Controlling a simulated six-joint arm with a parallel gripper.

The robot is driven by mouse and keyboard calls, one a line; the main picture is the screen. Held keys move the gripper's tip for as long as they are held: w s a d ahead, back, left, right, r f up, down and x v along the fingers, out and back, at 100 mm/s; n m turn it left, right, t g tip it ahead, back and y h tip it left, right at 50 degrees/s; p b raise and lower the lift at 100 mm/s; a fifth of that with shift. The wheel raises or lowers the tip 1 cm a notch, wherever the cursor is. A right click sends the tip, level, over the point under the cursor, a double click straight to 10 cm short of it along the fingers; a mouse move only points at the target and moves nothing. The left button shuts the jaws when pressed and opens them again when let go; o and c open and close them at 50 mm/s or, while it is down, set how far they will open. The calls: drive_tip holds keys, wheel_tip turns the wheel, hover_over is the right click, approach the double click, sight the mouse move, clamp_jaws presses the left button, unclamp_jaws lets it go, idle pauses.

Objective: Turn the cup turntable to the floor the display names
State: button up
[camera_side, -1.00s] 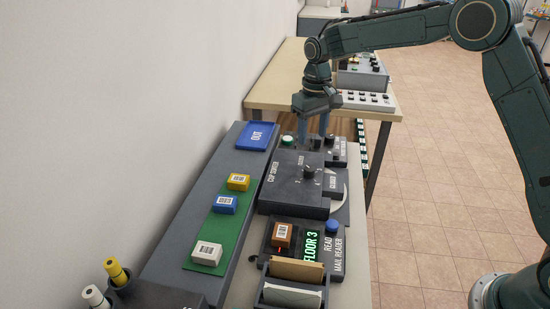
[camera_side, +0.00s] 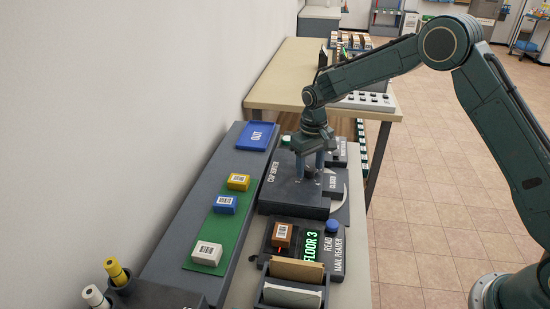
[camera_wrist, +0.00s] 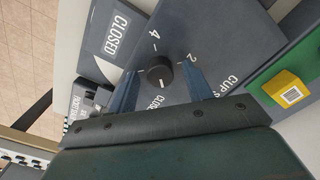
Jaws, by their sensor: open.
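The cup center (camera_side: 290,196) is a dark grey box in the middle of the bench in the side view. Its black round knob (camera_wrist: 160,72) shows in the wrist view, with a white line on it and the marks 4 and 2 around it. My gripper (camera_side: 309,174) is open above the cup center, pointing down. In the wrist view its two blue fingers (camera_wrist: 160,90) stand on either side of the knob, apart from it. The mail reader's display (camera_side: 311,246) reads FLOOR 3 in green. The turntable's pale round edge (camera_side: 343,190) shows at the box's right; its cups are hidden.
An orange-brown parcel (camera_side: 282,236) sits on the mail reader beside a blue button (camera_side: 332,225). Yellow, blue and white parcels lie on a green mat (camera_side: 231,223) at left. A blue OUT tray (camera_side: 256,136) is behind them.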

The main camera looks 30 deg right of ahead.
clamp_jaws()
drive_tip(key=shift+m, duration=0.3)
drive_tip(key=m, duration=0.8)
drive_tip(key=shift+m, duration=0.4)
drive_tip(key=m, duration=0.4)
drive_tip(key=shift+m, duration=2.2)
